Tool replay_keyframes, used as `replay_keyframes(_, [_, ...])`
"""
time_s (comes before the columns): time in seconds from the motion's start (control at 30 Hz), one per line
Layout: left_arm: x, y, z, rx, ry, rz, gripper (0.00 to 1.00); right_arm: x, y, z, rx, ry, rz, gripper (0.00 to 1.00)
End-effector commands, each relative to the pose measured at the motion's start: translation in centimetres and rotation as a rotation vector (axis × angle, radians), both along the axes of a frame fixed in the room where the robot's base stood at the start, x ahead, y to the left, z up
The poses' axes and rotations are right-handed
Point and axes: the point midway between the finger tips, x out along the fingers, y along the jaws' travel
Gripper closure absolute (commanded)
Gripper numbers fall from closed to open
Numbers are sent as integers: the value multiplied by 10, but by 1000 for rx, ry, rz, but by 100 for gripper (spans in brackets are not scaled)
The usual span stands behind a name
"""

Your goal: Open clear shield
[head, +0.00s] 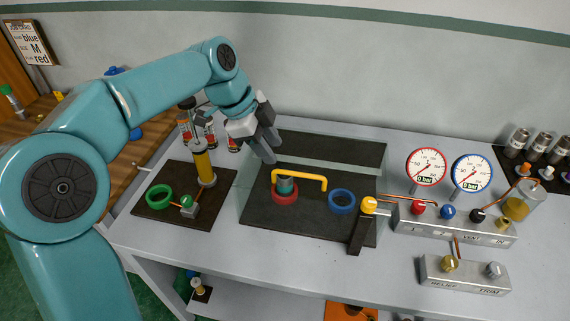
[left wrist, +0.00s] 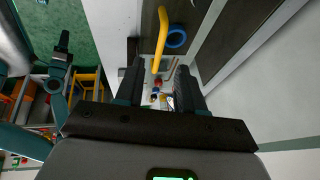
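The clear shield (head: 246,194) is a see-through cover over a dark plate on the bench, and it looks closed. Its yellow handle (head: 300,174) is a bar bent down at both ends. My right gripper is not in view.
Left of the shield, a dark board (head: 180,213) carries a green ring and a yellow cylinder (head: 203,163). Right of it stand a valve manifold (head: 455,222), a red gauge (head: 426,167) and a blue gauge (head: 472,173). The bench front is mostly clear.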

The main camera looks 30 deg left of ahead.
Motion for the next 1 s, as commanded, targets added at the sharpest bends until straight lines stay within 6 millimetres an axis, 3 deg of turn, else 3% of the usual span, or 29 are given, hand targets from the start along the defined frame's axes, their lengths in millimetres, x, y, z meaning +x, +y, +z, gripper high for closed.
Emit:
replay_keyframes(0.1, [8, -9, -25, -1, 5, -2, 62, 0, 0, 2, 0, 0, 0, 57])
replay_keyframes(0.3, [19, -20, -55, 0, 2, -1, 62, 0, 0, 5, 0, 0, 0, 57])
replay_keyframes(0.5, [25, -24, -67, 0, 0, 0, 62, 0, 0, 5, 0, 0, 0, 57])
replay_keyframes(0.73, [25, -24, -68, 0, 0, 0, 62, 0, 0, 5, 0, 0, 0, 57])
replay_keyframes(0.77, [25, -24, -68, 0, 0, 0, 65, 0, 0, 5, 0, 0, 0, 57])
replay_keyframes(0.87, [25, -24, -68, 0, 0, 0, 98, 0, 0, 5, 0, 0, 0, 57])
replay_keyframes(1.0, [25, -23, -68, 0, -1, 0, 100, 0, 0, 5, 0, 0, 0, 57])
